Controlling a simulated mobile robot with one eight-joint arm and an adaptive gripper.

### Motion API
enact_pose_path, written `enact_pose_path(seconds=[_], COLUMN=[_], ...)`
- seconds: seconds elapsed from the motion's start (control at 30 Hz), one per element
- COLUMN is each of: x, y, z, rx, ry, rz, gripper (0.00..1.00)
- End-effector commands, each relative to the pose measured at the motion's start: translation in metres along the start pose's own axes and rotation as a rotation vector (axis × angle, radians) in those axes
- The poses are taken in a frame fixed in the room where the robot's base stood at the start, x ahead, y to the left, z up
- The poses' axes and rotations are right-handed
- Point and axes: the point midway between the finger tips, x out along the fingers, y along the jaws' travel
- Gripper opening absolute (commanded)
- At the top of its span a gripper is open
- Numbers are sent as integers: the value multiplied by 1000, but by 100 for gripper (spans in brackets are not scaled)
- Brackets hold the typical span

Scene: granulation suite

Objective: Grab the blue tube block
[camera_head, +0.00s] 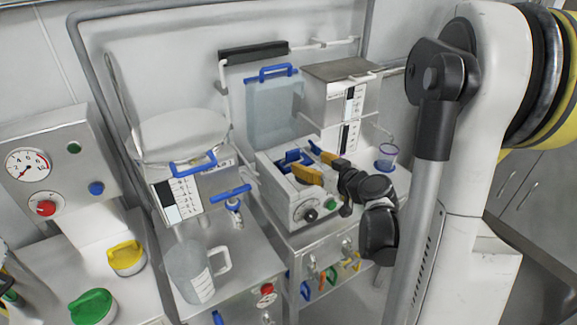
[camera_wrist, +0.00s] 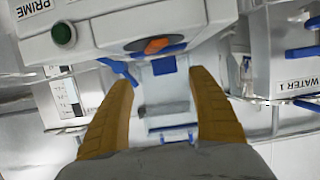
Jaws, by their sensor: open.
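Blue parts that look like the blue tube block (camera_head: 289,158) sit on top of the grey pump unit (camera_head: 282,196) in the head view, partly hidden by my gripper. My gripper (camera_head: 302,156) has two yellow fingers, spread apart, just right of and over these blue parts. In the wrist view my gripper (camera_wrist: 162,77) is open with nothing held between its fingers. Beyond the fingertips are an orange piece (camera_wrist: 156,45) and a small blue piece (camera_wrist: 163,66); I cannot tell which blue piece is the block.
A clear jug (camera_head: 192,272) stands on the bench at left. A gauge panel (camera_head: 45,175) is at far left. Blue-handled valves (camera_head: 232,195) sit left of the pump.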

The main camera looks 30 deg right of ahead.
Motion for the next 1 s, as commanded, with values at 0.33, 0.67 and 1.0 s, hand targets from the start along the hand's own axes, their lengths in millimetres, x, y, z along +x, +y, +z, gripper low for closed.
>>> enact_pose_path(seconds=[0.33,0.67,1.0], x=[45,90,90], y=[-4,-9,-8], z=[2,2,0], rx=[0,0,1], ry=[-1,-1,-1], rz=[-3,-2,-1], gripper=[68,68,30])
